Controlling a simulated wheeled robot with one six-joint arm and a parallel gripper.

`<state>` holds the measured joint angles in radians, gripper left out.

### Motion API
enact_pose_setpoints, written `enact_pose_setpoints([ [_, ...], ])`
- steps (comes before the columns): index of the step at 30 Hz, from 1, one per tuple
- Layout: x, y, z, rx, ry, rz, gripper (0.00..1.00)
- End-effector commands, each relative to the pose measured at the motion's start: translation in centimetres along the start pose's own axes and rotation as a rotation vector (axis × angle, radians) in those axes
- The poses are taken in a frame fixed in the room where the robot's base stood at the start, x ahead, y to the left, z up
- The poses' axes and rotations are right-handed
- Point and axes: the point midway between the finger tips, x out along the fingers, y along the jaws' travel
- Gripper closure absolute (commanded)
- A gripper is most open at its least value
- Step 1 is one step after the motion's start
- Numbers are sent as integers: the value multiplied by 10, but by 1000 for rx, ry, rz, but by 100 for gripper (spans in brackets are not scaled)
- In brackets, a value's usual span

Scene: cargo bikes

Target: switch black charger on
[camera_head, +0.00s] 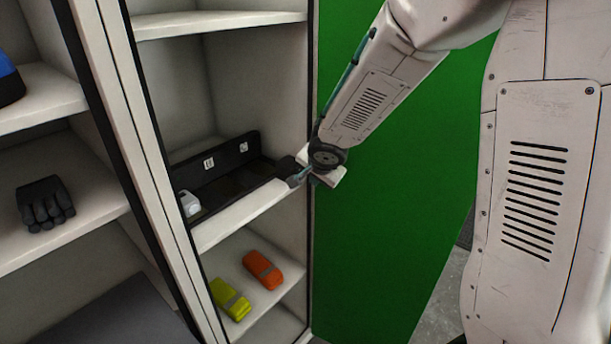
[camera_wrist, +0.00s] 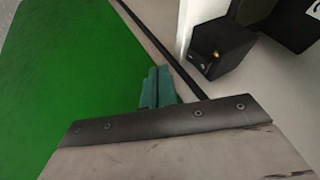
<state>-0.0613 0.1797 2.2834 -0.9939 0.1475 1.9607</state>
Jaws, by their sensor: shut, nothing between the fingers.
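The black charger (camera_head: 286,166) is a small dark box at the right end of the middle shelf in the cabinet, partly hidden by my gripper in the head view. In the wrist view the black charger (camera_wrist: 222,50) shows a small yellowish switch or light (camera_wrist: 215,55) on its face. My gripper (camera_head: 297,178) is at the shelf's front right edge, close to the charger. In the wrist view my gripper's teal fingers (camera_wrist: 158,74) are together and empty. They are left of and below the charger, with a visible gap.
A black tray (camera_head: 225,181) with two white symbols lies on the shelf, with a white box (camera_head: 189,203) at its left end. The green door (camera_head: 385,220) stands right of the cabinet. Orange (camera_head: 262,269) and yellow (camera_head: 229,298) bundles lie below. A black glove (camera_head: 45,202) is left.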

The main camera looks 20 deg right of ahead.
Motion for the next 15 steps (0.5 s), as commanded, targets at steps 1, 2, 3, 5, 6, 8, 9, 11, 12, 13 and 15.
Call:
enact_pose_setpoints([
  [1, 5, -9, 1, -2, -1, -3, 100],
  [2, 7, -13, 2, -2, -1, -3, 100],
  [3, 9, -16, 2, -2, -1, -2, 100],
  [5, 12, -21, 2, -1, 0, -2, 100],
  [6, 14, -23, 2, -1, 0, -1, 100],
  [8, 15, -26, 2, -1, 1, -2, 100],
  [9, 16, -27, 2, -1, 1, -2, 100],
  [11, 16, -28, 2, -1, 1, -2, 100],
  [12, 16, -28, 2, 0, 1, -2, 100],
  [13, 16, -28, 2, 0, 1, -2, 100],
  [15, 16, -28, 2, 0, 1, -2, 100],
])
